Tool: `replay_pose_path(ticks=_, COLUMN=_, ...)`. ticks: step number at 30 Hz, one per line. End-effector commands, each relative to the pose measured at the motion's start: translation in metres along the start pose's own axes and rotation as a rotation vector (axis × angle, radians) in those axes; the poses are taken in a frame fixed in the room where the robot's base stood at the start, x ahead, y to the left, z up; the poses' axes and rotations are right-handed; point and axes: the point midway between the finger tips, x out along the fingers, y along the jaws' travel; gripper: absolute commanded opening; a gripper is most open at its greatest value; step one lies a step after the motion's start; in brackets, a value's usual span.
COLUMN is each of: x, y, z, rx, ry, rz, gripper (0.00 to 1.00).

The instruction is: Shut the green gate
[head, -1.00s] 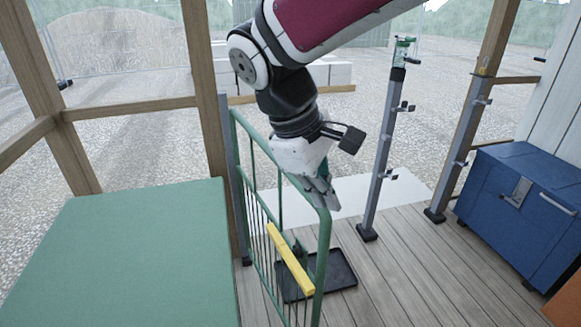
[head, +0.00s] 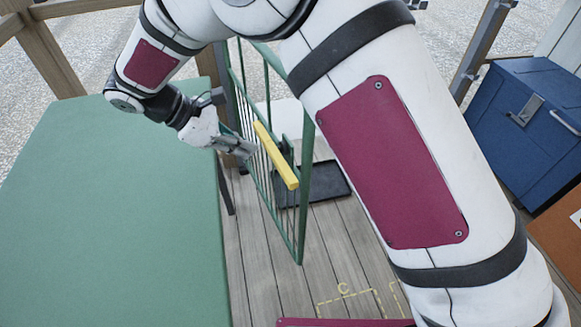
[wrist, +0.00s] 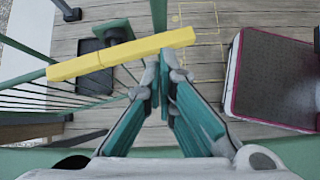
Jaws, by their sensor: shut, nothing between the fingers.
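The green gate (head: 304,190) stands open, swung in over the plank floor, with its free end towards me. A yellow bar (head: 276,157) is fixed along it; the bar also crosses the wrist view (wrist: 120,55). My gripper (head: 252,151) is shut and empty, on the left side of the gate, close to the yellow bar. In the wrist view my fingertips (wrist: 167,58) meet right by the bar; I cannot tell whether they touch it. My arm hides part of the gate's top and the opening behind it.
A green-topped table (head: 110,210) fills the left, close beside my gripper. A black tray (head: 325,185) lies on the floor behind the gate. A blue chest (head: 530,120) stands at the right. Yellow floor markings (head: 345,292) lie in front.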

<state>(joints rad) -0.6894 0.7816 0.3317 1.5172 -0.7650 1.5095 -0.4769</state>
Motion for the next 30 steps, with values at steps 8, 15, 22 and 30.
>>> replay_pose_path(ticks=8, x=0.012, y=0.001, z=-0.038, rx=-0.083, ry=-0.038, rz=0.019, gripper=0.0)
replay_pose_path(ticks=15, x=0.044, y=0.001, z=-0.036, rx=-0.084, ry=-0.04, rz=0.015, gripper=0.0)
replay_pose_path(ticks=22, x=0.089, y=0.002, z=-0.035, rx=-0.083, ry=-0.038, rz=0.016, gripper=0.0)
replay_pose_path(ticks=30, x=0.124, y=0.005, z=-0.016, rx=-0.081, ry=-0.037, rz=0.018, gripper=0.0)
